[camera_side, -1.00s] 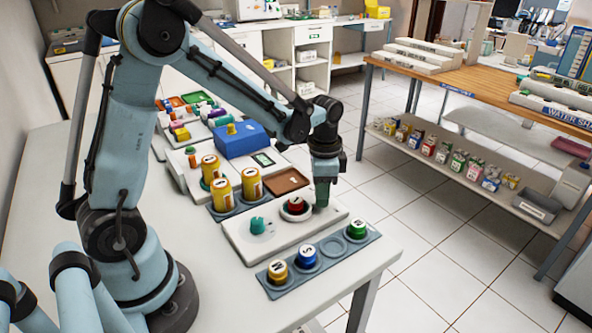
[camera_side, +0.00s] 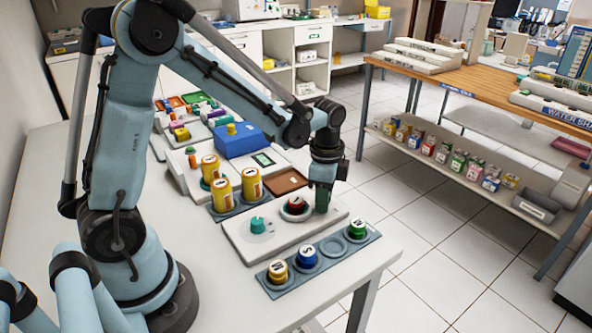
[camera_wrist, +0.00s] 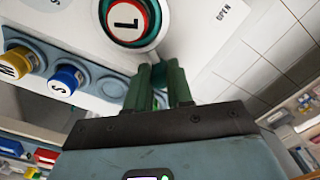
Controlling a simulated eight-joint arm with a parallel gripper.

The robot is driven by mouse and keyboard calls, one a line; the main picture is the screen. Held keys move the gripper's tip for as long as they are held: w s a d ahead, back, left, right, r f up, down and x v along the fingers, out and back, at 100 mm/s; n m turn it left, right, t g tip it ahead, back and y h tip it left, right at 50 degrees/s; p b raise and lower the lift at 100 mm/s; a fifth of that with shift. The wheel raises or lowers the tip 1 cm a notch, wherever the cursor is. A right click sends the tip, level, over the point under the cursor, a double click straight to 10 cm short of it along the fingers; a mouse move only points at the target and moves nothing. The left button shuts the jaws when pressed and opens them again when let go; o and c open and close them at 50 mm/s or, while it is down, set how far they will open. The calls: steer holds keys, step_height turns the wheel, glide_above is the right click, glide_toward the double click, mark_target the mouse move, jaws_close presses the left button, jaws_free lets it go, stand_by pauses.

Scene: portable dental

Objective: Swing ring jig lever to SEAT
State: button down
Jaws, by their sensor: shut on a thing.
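The ring jig is a white plate (camera_side: 272,243) on the table, with a teal knob (camera_side: 257,224) at its left. A red-topped part marked L (camera_side: 296,204) sits in a round grey-rimmed seat; it is large at the top of the wrist view (camera_wrist: 127,20). My gripper (camera_side: 322,208) points down beside this part, at the plate's right end. In the wrist view its dark green fingers (camera_wrist: 160,75) are shut around the lever beside the seat, which they mostly hide. The word OPEN (camera_wrist: 229,10) shows on the plate; I cannot read SEAT.
A blue-grey rack (camera_side: 330,262) in front holds yellow (camera_side: 278,271), blue (camera_side: 306,256) and green (camera_side: 357,229) capped parts, with one empty place. Yellow cylinders (camera_side: 222,188) stand behind the jig beside a brown tray (camera_side: 287,180). The table's right edge is close to my gripper.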

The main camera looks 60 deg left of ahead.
mark_target(320, 215)
steer(key=c, duration=1)
jaws_free()
steer(key=shift+r, duration=0.1)
step_height(320, 215, up, 12)
steer(key=s+d+f+n+t, duration=0.1)
steer(key=s+d+n+t, duration=0.1)
steer(key=s+n+t, duration=0.5)
steer(key=s+n, duration=0.2)
steer(key=n, duration=0.1)
steer(key=shift+s+f, duration=0.25)
steer(key=shift+f, duration=0.05)
